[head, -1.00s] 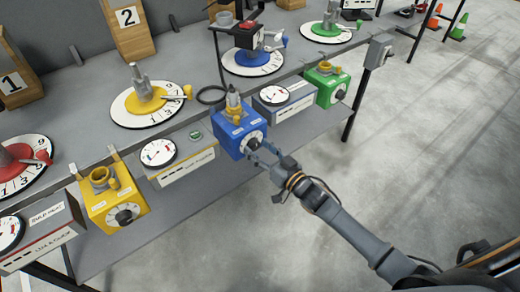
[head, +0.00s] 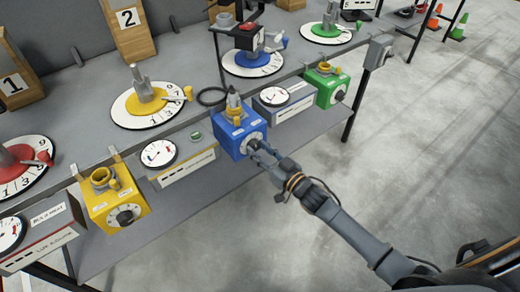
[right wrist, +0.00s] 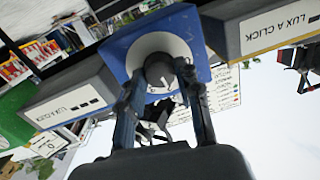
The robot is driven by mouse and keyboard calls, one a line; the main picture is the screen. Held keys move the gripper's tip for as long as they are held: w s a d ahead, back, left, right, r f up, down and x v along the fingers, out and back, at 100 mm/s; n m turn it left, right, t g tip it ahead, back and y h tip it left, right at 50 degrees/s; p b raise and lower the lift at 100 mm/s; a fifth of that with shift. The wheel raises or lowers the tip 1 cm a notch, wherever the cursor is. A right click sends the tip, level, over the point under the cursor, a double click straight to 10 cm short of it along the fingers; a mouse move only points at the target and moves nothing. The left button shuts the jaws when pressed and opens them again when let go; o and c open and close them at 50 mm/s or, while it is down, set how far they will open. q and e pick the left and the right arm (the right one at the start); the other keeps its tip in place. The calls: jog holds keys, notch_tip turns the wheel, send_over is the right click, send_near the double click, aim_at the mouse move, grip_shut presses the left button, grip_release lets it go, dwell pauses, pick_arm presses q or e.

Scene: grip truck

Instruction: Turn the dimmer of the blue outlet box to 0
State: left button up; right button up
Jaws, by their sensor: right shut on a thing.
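The blue outlet box (head: 230,125) hangs at the front edge of the bench in the head view, with a grey plug and a yellow part on top. Its dark dimmer knob (right wrist: 160,72) sits on a white dial in the right wrist view. My right gripper (head: 256,149) is at the front of the box, shut on the knob, with one finger on either side of it; it also shows in the right wrist view (right wrist: 162,88). The gripper hides most of the dial in the head view, so its setting cannot be read. My left gripper is not in view.
A yellow outlet box (head: 117,205) stands to the left and a green one (head: 327,87) to the right. Grey meter boxes (head: 285,98) flank the blue box. A lower shelf (head: 200,195) runs beneath. The floor (head: 430,120) at right is clear.

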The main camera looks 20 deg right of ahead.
jog(key=n+p, duration=0.1)
jog(key=n, duration=0.2)
jog(key=shift+r, duration=0.15)
jog(key=n, duration=0.3)
jog(key=shift+n, duration=0.4)
jog(key=n, duration=0.3)
jog(key=shift+a+n+h, duration=0.1)
jog(key=shift+n+h, duration=0.2)
jog(key=shift+n, duration=1.7)
jog(key=o, duration=1.2)
jog(key=shift+c, duration=0.2)
